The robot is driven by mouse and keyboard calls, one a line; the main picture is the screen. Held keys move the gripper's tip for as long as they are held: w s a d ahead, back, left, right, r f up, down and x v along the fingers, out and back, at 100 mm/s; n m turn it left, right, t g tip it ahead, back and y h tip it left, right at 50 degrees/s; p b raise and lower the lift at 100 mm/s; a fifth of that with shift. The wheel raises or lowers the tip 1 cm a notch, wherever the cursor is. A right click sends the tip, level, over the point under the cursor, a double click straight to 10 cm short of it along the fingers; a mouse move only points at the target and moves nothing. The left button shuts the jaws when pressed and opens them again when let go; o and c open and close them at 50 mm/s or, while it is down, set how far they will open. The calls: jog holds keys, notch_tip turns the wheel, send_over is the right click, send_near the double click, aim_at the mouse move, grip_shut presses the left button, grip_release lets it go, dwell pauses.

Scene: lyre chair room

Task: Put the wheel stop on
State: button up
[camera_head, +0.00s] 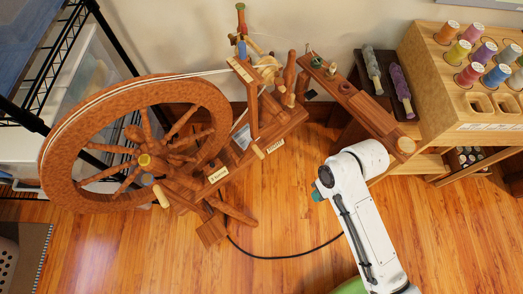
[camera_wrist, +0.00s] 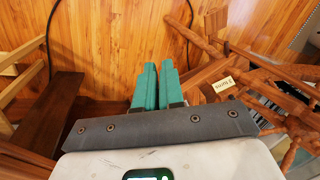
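A wooden spinning wheel stands in the upper left of the head view, with its large drive wheel (camera_head: 62,120) at the left and its sloping base (camera_head: 225,172) to the right of it. I cannot tell which part is the wheel stop. My gripper (camera_head: 318,192) is right of the spinning wheel, over the floor, mostly hidden behind my wrist. In the wrist view the teal fingers (camera_wrist: 158,72) are close together, with nothing visible between them. Part of the wooden frame (camera_wrist: 272,75) shows right of them.
A wooden shelf unit (camera_head: 440,120) with colored thread spools stands at the upper right. A wooden bench (camera_head: 362,108) is between it and the spinning wheel. A black metal rack (camera_head: 30,122) is at the left. A dark cable (camera_head: 280,257) curves over otherwise clear floor (camera_head: 150,260).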

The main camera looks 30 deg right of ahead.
jog(key=w+a+f+y+b, duration=0.1)
jog(key=f+b, duration=0.1)
jog(key=f, duration=0.2)
jog(key=w+a+f+m+y+b, duration=0.1)
jog(key=w+f+y+b, duration=0.1)
jog(key=f, duration=0.2)
jog(key=w+f+m+y+b, duration=0.1)
jog(key=w+f+y+b, duration=0.1)
jog(key=f, duration=0.3)
jog(key=shift+a+f+t+b, duration=0.1)
jog(key=shift+a+t+b, duration=0.2)
jog(key=shift+a+b, duration=0.15)
grip_shut()
jog(key=w+d+f+m+t+y+b, duration=0.3)
jog(key=w+f+m+t+y+b, duration=0.35)
jog(key=w+b, duration=0.5)
jog(key=w+d+m+t+y+b, duration=0.2)
jog(key=w+d+t+b, duration=0.1)
jog(key=d+t+b, duration=0.2)
jog(key=shift+w+d+t+b, duration=0.2)
jog(key=shift+d+t+b, duration=0.15)
jog(key=shift+d+t, duration=0.75)
jog(key=shift+m, duration=0.25)
jog(key=s+a+x, duration=0.1)
jog(key=s+x, duration=0.1)
jog(key=x, duration=1)
jog(key=shift+w+a+r, duration=0.15)
jog(key=shift+a+r, duration=0.3)
jog(key=shift+a, duration=0.05)
